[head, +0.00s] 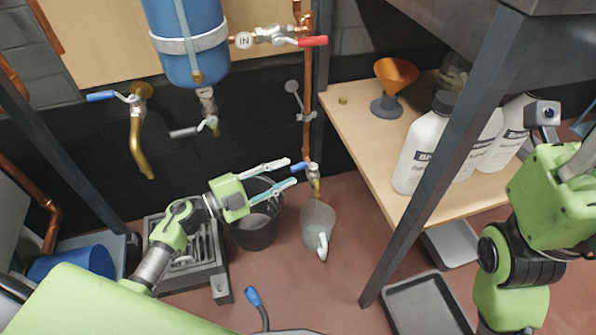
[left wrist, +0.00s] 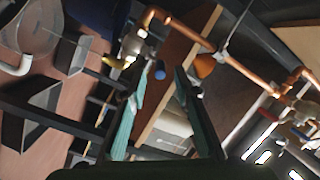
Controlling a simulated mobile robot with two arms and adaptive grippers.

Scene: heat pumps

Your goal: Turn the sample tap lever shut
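The sample tap (head: 314,173) sits at the foot of a vertical copper pipe, with its brass outlet pointing down over a clear jug (head: 318,224). Its blue lever (head: 299,168) sticks out to the left, across the pipe. My left gripper (head: 291,172) is open, with its tips close to the lever. In the left wrist view the blue lever end (left wrist: 160,70) shows between the two teal fingers (left wrist: 158,80), around or just beyond their tips. I cannot tell whether either finger touches it. My right arm is at the right edge; its fingers are not visible.
A black bucket (head: 256,222) stands behind my left gripper. A blue tank (head: 190,38), a red-levered valve (head: 312,41) and another blue-levered brass tap (head: 137,115) are on the wall. A wooden shelf (head: 365,140) with bottles and a dark post (head: 440,165) stand to the right.

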